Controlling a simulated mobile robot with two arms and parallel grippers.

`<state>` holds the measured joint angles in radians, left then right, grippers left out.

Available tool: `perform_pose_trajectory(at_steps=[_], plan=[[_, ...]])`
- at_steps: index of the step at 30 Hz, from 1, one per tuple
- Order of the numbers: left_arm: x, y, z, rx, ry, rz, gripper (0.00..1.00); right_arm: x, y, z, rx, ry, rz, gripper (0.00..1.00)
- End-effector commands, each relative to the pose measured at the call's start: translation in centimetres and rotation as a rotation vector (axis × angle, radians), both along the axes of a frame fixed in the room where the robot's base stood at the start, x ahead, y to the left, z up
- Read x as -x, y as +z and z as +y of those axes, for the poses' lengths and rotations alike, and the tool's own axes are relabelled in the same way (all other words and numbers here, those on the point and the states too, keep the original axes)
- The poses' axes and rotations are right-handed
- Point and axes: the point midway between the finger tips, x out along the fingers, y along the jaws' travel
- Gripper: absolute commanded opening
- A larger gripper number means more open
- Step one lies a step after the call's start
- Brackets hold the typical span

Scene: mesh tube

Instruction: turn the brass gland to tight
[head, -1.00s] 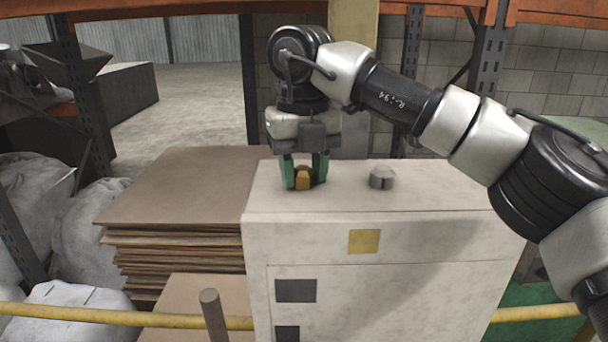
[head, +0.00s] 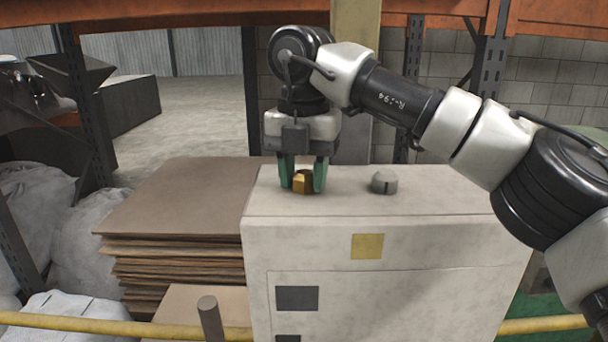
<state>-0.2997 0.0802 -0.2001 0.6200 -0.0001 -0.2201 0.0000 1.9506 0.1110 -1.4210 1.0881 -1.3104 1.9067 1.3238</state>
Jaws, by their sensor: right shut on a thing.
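The brass gland (head: 303,183) stands on top of the pale cabinet (head: 440,210), near its left end. My right gripper (head: 303,184) points straight down over it, its green fingers shut on the gland from both sides. The lower part of the gland shows between the fingers, and its top is partly hidden by the gripper. No mark for tight can be made out. My left gripper is not in view.
A grey slotted knob (head: 384,183) stands on the cabinet top, right of the gland. Stacked brown sheets (head: 180,200) lie left of the cabinet. A yellow rail (head: 130,323) and a brown post (head: 211,318) are in front. Orange rack beams cross above.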

Motion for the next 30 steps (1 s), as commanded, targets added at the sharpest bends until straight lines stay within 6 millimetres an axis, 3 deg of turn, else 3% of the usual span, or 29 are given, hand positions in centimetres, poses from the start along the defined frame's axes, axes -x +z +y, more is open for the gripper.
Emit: perform_pose_trajectory(at_steps=[11,12,16,25,30], plan=[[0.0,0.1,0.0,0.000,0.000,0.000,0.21,-0.1,0.4,-0.1,-0.004,-0.009,-0.007,0.15],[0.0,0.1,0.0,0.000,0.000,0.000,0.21,-0.1,0.4,-0.1,-0.004,-0.009,-0.007,0.44],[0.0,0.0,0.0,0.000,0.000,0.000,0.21,-0.1,0.3,-0.1,-0.003,-0.007,-0.005,0.64],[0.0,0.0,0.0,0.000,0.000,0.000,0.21,0.0,0.2,0.0,-0.001,-0.005,-0.001,0.65],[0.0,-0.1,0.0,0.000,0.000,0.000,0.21,-0.1,2.1,0.0,-0.002,-0.006,-0.004,0.65]])
